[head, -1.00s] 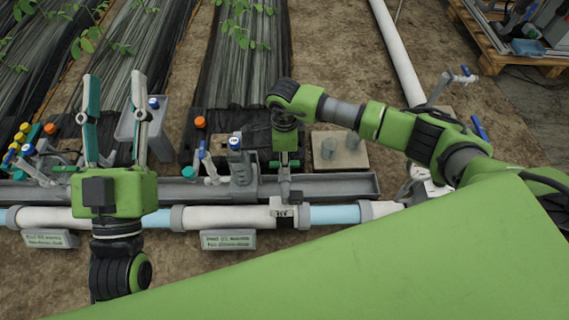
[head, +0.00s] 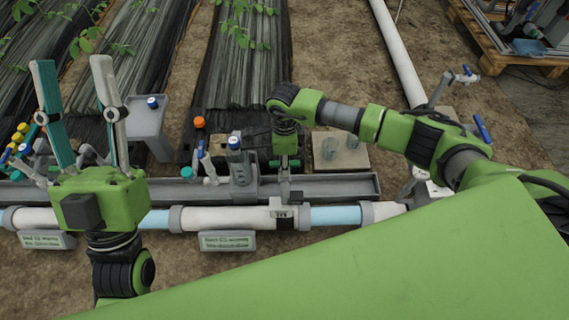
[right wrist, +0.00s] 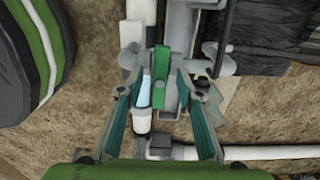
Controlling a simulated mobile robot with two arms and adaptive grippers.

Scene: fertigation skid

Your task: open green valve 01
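The green valve shows in the right wrist view as a narrow green handle (right wrist: 160,92) set lengthwise over the pipework. My right gripper (right wrist: 160,76) is open, with one teal finger on each side of the handle and a visible gap on both sides. In the head view my right gripper (head: 285,165) points down over the pipe line, and its own body hides most of its fingers and the valve. I cannot read a number on the valve. My left gripper (head: 72,60) is open and empty, its fingers pointing up at the left, away from the green valve.
A white and blue pipe (head: 335,215) and a grey channel (head: 335,185) run across the front. Blue-handled valves (head: 203,155) and a grey pump-like unit (head: 240,165) stand left of my right gripper. A grey bin (head: 150,125) is behind. Bare soil lies in front.

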